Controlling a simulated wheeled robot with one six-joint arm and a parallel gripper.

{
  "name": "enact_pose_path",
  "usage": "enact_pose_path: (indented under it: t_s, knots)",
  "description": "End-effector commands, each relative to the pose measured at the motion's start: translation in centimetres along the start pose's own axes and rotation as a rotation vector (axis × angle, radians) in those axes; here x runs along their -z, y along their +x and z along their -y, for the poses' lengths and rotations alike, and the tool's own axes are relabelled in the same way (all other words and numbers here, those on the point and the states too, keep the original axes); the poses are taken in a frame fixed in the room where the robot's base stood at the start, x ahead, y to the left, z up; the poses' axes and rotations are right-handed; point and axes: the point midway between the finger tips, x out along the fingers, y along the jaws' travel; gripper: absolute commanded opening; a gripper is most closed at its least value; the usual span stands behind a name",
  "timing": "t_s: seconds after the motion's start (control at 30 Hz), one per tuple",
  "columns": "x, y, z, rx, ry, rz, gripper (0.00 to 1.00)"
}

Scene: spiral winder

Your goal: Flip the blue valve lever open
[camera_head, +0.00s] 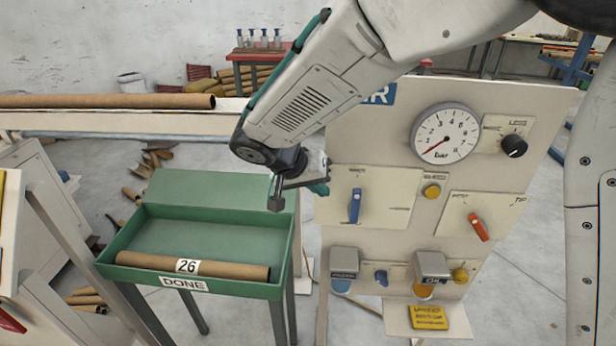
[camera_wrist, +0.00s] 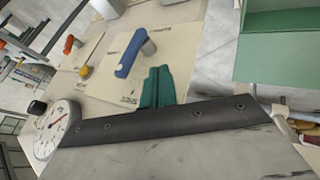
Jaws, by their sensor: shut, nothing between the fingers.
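The blue valve lever (camera_head: 354,206) is on the left plate of the cream panel (camera_head: 405,105) and stands nearly upright in the head view. In the wrist view the blue lever (camera_wrist: 131,54) lies at a slant beside a grey post.
An orange-red lever (camera_head: 478,227), yellow knobs (camera_head: 432,191) and a round gauge (camera_head: 445,133) are also on the panel. Two grey covered boxes (camera_head: 432,265) stick out lower down. The green DONE tray (camera_head: 110,268) holds a cardboard tube (camera_head: 225,270) labelled 26.

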Motion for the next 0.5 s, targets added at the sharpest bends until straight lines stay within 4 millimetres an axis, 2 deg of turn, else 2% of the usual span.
enact_pose_path:
  t_s: [0.07, 0.13, 0.3, 0.5]
  knots:
    - [-0.1, 1.7, -0.1, -0.003, -0.002, 0.002, 0.0]
    - [0.0, 2.0, -1.4, -0.001, 0.002, 0.001, 0.0]
    - [0.0, 2.8, -3.0, -0.001, 0.0, 0.0, 0.0]
    - [0.0, 3.1, -3.5, 0.0, -0.001, -0.001, 0.0]
